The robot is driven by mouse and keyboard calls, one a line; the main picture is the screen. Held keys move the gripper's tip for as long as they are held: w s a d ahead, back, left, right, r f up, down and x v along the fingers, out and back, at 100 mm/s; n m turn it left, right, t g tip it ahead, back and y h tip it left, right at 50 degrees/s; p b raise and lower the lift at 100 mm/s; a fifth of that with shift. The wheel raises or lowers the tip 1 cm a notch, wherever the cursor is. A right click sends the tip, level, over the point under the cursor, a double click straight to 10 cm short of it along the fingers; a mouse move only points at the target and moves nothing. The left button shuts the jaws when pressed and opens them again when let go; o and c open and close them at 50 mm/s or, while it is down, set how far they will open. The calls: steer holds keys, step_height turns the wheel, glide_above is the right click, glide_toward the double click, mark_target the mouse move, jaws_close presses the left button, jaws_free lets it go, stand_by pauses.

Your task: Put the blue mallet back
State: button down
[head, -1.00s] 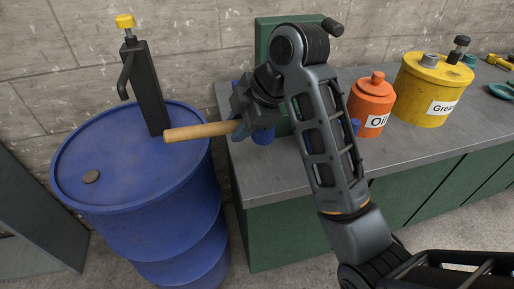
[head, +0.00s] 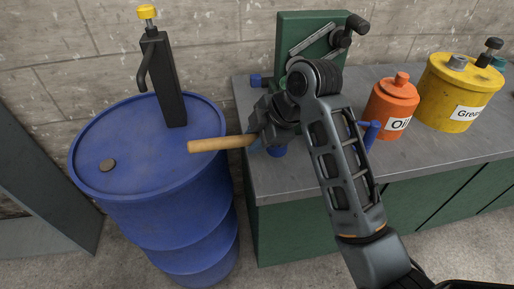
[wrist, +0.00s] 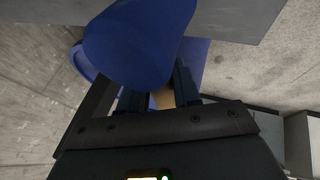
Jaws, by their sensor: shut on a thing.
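The mallet has a light wooden handle (head: 218,144) and a blue head (head: 277,151). My gripper (head: 258,133) is shut on the handle close to the head and holds the mallet in the air at the bench's left end. The handle points left, towards the blue drum. In the wrist view the blue head (wrist: 138,45) is large and close, and a bit of handle (wrist: 164,98) shows between the fingers (wrist: 158,92). My gripper hides part of the mallet in the head view.
The grey-topped green bench (head: 300,183) carries a green machine (head: 290,35), an orange oil can (head: 390,105) and a yellow grease can (head: 455,88). Small blue parts (head: 370,133) show beside my arm. A blue drum (head: 130,165) with a black pump (head: 165,80) stands left.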

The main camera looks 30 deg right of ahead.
steer(key=shift+f+p, duration=0.5)
steer(key=shift+f, duration=1.25)
steer(key=c, duration=0.8)
jaws_free()
